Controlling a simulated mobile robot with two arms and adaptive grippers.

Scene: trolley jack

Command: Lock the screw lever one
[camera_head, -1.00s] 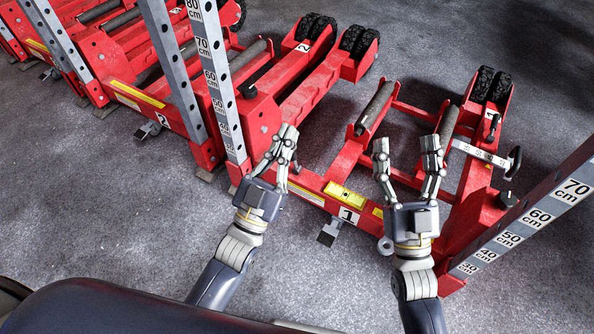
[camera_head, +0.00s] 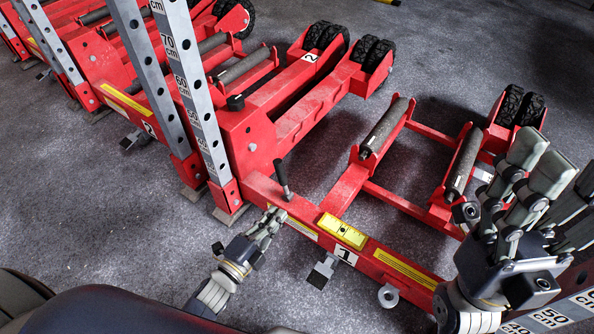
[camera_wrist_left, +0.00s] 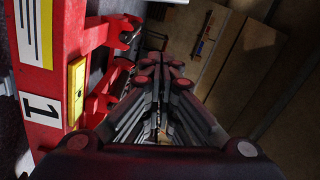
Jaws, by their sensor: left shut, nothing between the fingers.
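The red trolley jack marked 1 (camera_head: 320,222) lies across the middle of the head view. A small lever with a black grip (camera_head: 282,177) stands up near its left end, tilted; I take it for screw lever one. My left gripper (camera_head: 270,224) is below that lever, in front of the red bar, apart from the lever, with its fingers together and empty. In the left wrist view the closed fingers (camera_wrist_left: 160,105) point away beside the red bar. My right gripper (camera_head: 538,165) is large at the right edge; its finger gap is unclear.
A yellow level (camera_head: 343,231) sits on the jack's bar. Grey upright scales (camera_head: 185,85) stand left of the lever, with the jack marked 2 (camera_head: 285,85) behind. Another scale (camera_head: 560,314) shows at the lower right. Grey floor in front is clear.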

